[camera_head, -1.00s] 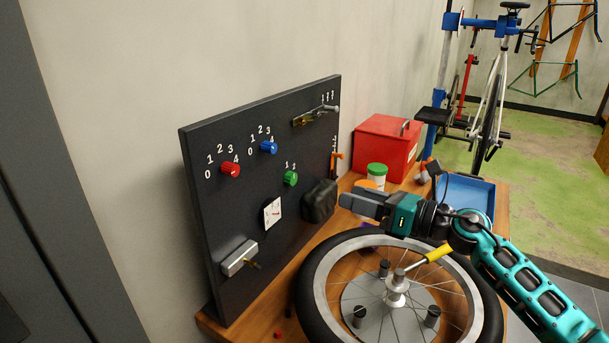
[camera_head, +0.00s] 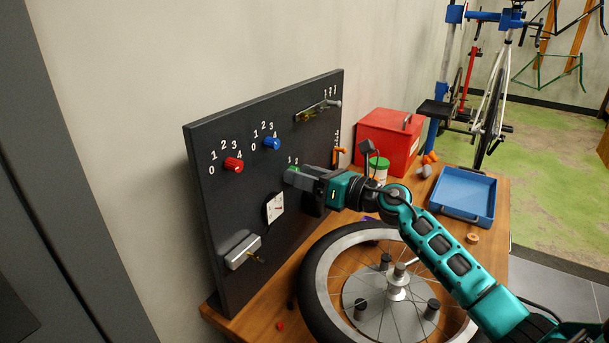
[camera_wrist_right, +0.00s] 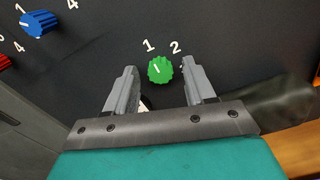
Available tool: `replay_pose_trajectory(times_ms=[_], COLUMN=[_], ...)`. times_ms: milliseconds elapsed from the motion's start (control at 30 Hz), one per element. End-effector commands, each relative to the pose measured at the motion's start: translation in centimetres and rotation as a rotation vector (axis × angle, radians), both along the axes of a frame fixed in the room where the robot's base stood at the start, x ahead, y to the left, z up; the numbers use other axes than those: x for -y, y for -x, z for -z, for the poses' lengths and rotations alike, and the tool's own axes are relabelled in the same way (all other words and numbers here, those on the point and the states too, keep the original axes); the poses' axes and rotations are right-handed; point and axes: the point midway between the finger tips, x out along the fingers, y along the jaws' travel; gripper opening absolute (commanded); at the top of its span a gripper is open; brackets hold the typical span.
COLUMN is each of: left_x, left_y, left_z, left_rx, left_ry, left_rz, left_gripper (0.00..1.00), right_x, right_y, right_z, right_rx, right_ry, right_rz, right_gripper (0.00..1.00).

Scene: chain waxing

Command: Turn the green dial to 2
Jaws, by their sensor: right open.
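The green dial (camera_wrist_right: 160,69) is on the black panel, below the white numbers 1 and 2. Its white mark appears to point up and left, towards the 1. In the right wrist view my right gripper (camera_wrist_right: 160,75) is open, with one finger on each side of the dial. Gaps show between the fingers and the dial, and I cannot tell how far the tips are from the panel. My left gripper is not in view.
A wheel (camera_head: 322,290) lies below my right arm. A red box (camera_head: 390,140) and blue tray (camera_head: 463,193) stand to the right.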

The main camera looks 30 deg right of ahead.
Motion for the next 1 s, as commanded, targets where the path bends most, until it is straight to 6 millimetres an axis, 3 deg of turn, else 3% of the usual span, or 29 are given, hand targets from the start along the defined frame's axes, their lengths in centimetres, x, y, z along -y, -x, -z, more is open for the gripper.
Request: replay_pose_trajectory(times_ms=[267, 800, 1000], left_x=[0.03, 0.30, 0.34], left_y=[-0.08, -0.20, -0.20], left_z=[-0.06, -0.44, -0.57], left_rx=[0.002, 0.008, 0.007], left_ry=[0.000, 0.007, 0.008], left_rz=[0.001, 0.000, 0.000], left_gripper=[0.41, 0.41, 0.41], right_x=[-0.07, -0.05, -0.04], right_y=[-0.07, -0.05, -0.05], right_z=[0.02, 0.03, -0.01], right_rx=[-0.001, -0.001, -0.005], right_ry=[0.000, 0.000, -0.006], right_rz=[0.000, 0.000, 0.000], right_gripper=[0.53, 0.02, 0.00])
